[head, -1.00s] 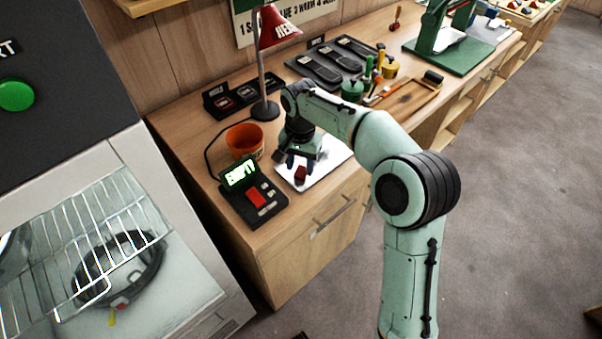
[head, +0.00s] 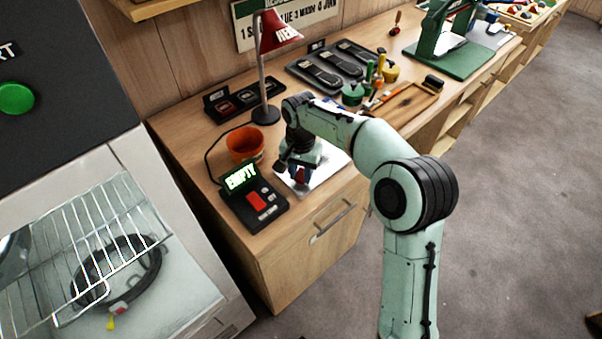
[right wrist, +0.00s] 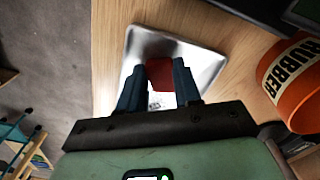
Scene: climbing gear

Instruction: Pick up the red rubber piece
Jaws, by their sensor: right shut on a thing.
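The red rubber piece (right wrist: 170,75) is a small dark red block. In the right wrist view it sits between the blue fingertips of my right gripper (right wrist: 160,88), which is shut on it. In the head view the red piece (head: 301,175) shows only in part, behind the fingers. My right gripper (head: 298,172) points down over a shiny metal tray (head: 325,172). I cannot tell whether the piece touches the tray. My left gripper is not in view.
An orange tub (head: 245,143) labelled RUBBER stands left of the tray. A black box with a green "EMPTY" display (head: 250,195) is near the bench's front edge. A red lamp (head: 270,60) stands behind. A wire rack (head: 85,240) is at lower left.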

